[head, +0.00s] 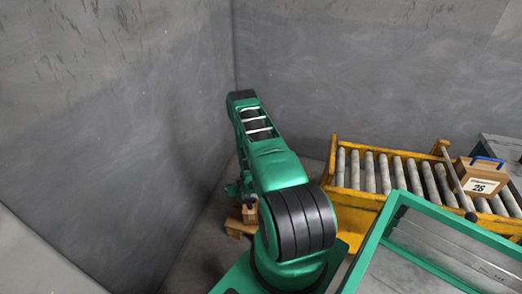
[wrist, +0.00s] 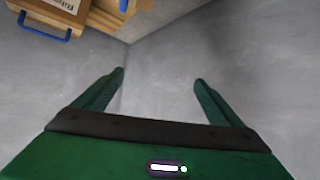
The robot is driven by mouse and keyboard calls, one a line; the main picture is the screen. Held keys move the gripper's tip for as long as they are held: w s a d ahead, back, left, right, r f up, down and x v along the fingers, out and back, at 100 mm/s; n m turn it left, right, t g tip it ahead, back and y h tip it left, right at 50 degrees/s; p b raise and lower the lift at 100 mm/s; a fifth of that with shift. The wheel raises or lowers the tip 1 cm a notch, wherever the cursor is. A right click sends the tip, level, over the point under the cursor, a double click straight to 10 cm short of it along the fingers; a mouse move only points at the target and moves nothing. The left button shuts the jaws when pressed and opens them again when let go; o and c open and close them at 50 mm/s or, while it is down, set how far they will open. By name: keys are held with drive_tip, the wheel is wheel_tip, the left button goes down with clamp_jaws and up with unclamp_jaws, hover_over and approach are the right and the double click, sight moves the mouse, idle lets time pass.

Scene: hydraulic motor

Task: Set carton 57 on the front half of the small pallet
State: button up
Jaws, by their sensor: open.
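My gripper (wrist: 159,77) is open, with nothing between its fingers in the wrist view. In the head view my gripper (head: 232,190) is small and partly hidden by my arm, near a brown carton (head: 250,213) on a low wooden pallet (head: 236,228). In the wrist view a brown carton with a blue handle (wrist: 43,28) is cut off at the top left, apart from the fingers. Its label is only partly in view and I cannot read a number. A second blue piece (wrist: 123,6) shows beside it over tan wood. No number 57 is readable in either view.
A yellow roller conveyor (head: 355,195) stands right of my arm. A carton marked 26 (head: 480,180), with a blue handle, is at its right end. A green-framed tray (head: 404,197) is at the lower right. Grey walls (head: 120,120) meet in a corner behind my arm.

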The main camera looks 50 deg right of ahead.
drive_tip(key=w+r+n+y, duration=0.1)
drive_tip(key=w+r, duration=0.4)
drive_tip(key=r, duration=0.5)
drive_tip(key=s+a+r+n+g+y, duration=0.1)
drive_tip(key=s+a+r+g, duration=0.15)
drive_tip(key=r, duration=1.15)
drive_tip(key=s+a+r+g+y, duration=0.1)
drive_tip(key=s+a+r+g, duration=0.15)
drive_tip(key=r, duration=1.05)
drive_tip(key=s+a+r+m+g, duration=0.1)
drive_tip(key=s+a+r, duration=0.2)
drive_tip(key=s+r, duration=0.45)
drive_tip(key=s+a+r+g, duration=0.1)
drive_tip(key=s+a+r, duration=0.3)
drive_tip(key=s+r, duration=0.35)
drive_tip(key=s+a+r+g+y, duration=0.1)
drive_tip(key=s+a+r, duration=0.1)
drive_tip(key=s, duration=0.4)
drive_tip(key=s+a+r+m+y, duration=0.1)
drive_tip(key=s+a, duration=0.3)
drive_tip(key=s, duration=0.3)
drive_tip(key=s+a+r+g, duration=0.1)
drive_tip(key=s+a+r, duration=0.1)
drive_tip(key=s+a, duration=0.2)
drive_tip(key=s, duration=0.3)
drive_tip(key=shift+r+g+y, duration=0.3)
drive_tip(key=shift+r+y, duration=0.05)
drive_tip(key=shift+y, duration=0.05)
